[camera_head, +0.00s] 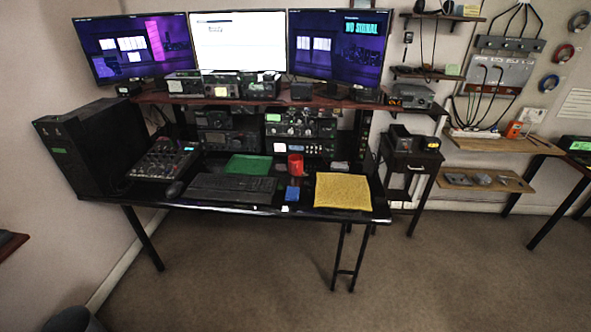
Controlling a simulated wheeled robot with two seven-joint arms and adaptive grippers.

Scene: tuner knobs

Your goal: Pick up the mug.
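A red mug (295,164) stands upright on the black desk (220,199). It is behind a small blue block (292,193), between a green cloth (248,165) and a yellow cloth (342,190). Neither of my grippers is in view. Nothing is seen touching the mug.
A black keyboard (232,188) and mouse (174,189) lie left of the mug, with a mixer (164,160) and a black PC tower (85,146) further left. Radio units (300,127) and a raised shelf of monitors stand behind. Open carpet (240,270) lies in front of the desk.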

